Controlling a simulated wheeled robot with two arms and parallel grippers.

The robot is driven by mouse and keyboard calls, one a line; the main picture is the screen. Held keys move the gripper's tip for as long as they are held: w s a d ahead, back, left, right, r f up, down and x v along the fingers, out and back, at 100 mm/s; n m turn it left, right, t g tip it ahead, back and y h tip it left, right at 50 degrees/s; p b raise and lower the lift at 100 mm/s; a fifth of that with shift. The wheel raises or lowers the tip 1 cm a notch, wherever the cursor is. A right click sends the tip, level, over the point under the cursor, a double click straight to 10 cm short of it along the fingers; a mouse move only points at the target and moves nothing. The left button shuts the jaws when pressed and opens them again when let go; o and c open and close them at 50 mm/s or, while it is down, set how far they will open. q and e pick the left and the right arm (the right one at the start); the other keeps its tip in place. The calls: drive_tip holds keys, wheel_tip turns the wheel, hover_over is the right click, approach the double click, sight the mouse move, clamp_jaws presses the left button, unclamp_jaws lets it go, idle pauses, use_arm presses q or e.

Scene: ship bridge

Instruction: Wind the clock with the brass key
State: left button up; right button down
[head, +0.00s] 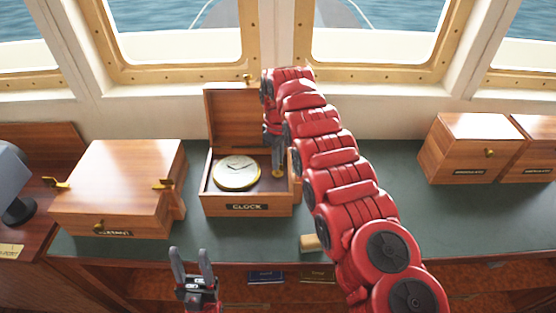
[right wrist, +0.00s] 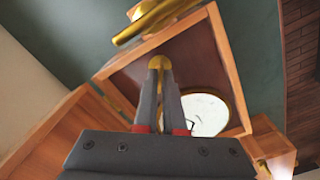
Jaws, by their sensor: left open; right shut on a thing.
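The clock (head: 237,172) has a pale dial and a brass rim. It lies face up in an open wooden box (head: 222,207) labelled CLOCK, with its lid raised at the back. My right gripper (head: 277,168) reaches down into the box's right part, beside the clock. It is shut on a small brass piece, apparently the key (head: 278,174). In the right wrist view the brass piece (right wrist: 160,62) shows at the fingertips, apart from the dial (right wrist: 207,112). Its lower end is hidden. My left gripper (head: 192,262) is open and empty in front of the counter.
A closed wooden box (head: 130,180) with brass latches stands left of the clock box. More wooden boxes (head: 468,150) stand at the right. In the right wrist view a brass object (right wrist: 155,22) lies beside the clock box.

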drive_tip(key=n, duration=0.6)
drive_tip(key=shift+n, duration=0.3)
idle(0.4)
drive_tip(key=c, duration=1)
unclamp_jaws()
drive_tip(key=shift+a, duration=0.1)
drive_tip(key=shift+r, duration=0.15)
drive_tip(key=shift+r+p, duration=0.35)
wheel_tip(320, 180, up, 16)
drive_tip(key=p, duration=1.5)
drive_tip(key=shift+r, duration=0.25)
